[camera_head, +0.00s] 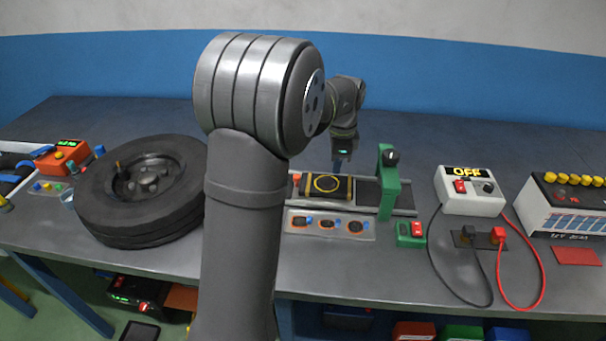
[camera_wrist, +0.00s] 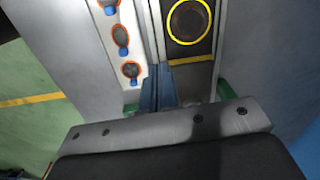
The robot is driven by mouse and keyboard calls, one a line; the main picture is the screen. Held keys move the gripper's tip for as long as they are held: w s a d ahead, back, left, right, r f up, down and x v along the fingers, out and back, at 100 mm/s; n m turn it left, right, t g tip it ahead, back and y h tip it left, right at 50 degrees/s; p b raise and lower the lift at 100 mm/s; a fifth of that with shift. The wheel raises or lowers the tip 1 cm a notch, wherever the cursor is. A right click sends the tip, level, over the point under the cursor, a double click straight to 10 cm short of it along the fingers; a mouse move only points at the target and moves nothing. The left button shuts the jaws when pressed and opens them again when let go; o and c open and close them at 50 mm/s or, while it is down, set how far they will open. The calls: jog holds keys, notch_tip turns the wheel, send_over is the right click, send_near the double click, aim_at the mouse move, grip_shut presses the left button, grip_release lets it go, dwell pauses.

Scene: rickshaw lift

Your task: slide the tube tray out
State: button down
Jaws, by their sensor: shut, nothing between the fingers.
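The pale tube tray (camera_head: 300,232) lies along the front of the bench, with three dark round pieces ringed in orange, each with a blue part. In the wrist view the tray (camera_wrist: 138,40) is at the upper left. The tray's left end may be hidden by my arm in the head view.
A dark plate with a yellow ring (camera_head: 327,185) sits on a rail behind the tray. A green upright (camera_head: 388,190) stands across the rail. A red switch on a green box (camera_head: 411,234) is right of the tray. A tyre (camera_head: 140,190) lies left.

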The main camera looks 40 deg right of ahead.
jog(key=f+m+t+y, duration=0.1)
jog(key=f+m, duration=0.1)
jog(key=m+t+y, duration=0.2)
jog(key=m+t, duration=0.3)
jog(key=t, duration=0.1)
send_near(308, 186)
jog(key=x, duration=0.4)
jog(key=shift+s+f, duration=0.1)
jog(key=shift+f, duration=0.35)
jog(key=w, duration=0.2)
jog(key=shift+w+a+f, duration=0.15)
jog(key=shift+w+a, duration=0.1)
jog(key=shift+a, duration=0.15)
jog(key=shift+w+a, duration=0.2)
jog(key=shift+w, duration=0.6)
jog(key=shift+w+a+t, duration=0.3)
jog(key=shift+w+a, duration=0.8)
jog(key=shift+a, duration=0.05)
